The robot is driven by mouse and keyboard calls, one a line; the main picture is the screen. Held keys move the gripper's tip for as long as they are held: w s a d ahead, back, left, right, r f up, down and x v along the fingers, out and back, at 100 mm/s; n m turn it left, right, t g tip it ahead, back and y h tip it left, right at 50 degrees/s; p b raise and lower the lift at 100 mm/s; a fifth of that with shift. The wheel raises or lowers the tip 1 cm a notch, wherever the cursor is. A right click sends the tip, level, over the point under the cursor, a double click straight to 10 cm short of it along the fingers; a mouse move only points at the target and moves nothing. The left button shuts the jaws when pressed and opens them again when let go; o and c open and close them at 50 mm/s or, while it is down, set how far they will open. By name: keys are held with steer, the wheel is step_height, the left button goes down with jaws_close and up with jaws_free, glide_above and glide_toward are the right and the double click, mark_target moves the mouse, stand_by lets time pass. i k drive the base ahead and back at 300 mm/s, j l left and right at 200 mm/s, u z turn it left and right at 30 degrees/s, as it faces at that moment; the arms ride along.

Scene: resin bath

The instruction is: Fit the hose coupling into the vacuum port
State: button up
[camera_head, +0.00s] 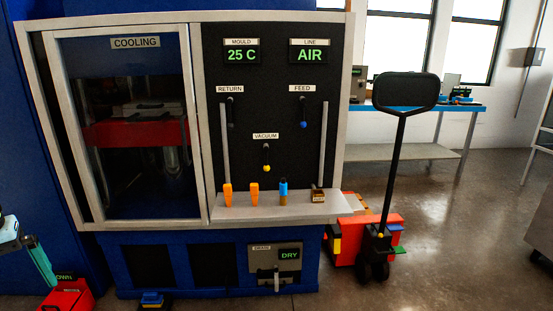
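The vacuum port (266,148) is marked by its VACUUM label on the black panel, with a small dark fitting and a yellow dot (267,168) below it. On the grey shelf (262,213) under the panel stand two upright orange pieces (227,195) (254,195), a blue-topped piece with a darker base (283,192), and a brass-coloured block (318,196) with a pale stem. I cannot tell which of these is the hose coupling. No piece is visibly seated at the vacuum port.
Labelled RETURN (230,89) and FEED (301,88) fittings flank the port, with two grey vertical bars. The COOLING window (130,130) is shut. A pallet-jack-like cart (370,235) stands at right; a red box (68,298) lies lower left. Floor at right is open.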

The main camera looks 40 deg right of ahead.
mark_target(267, 107)
steer(key=i+l+z, duration=0.15)
steer(key=i+l, duration=0.15)
steer(key=l, duration=0.3)
steer(key=i+l+z, duration=0.15)
steer(key=i+l, duration=0.2)
steer(key=l, duration=0.25)
steer(key=i+l+z, duration=0.2)
steer(key=i+l, duration=0.2)
steer(key=l, duration=0.1)
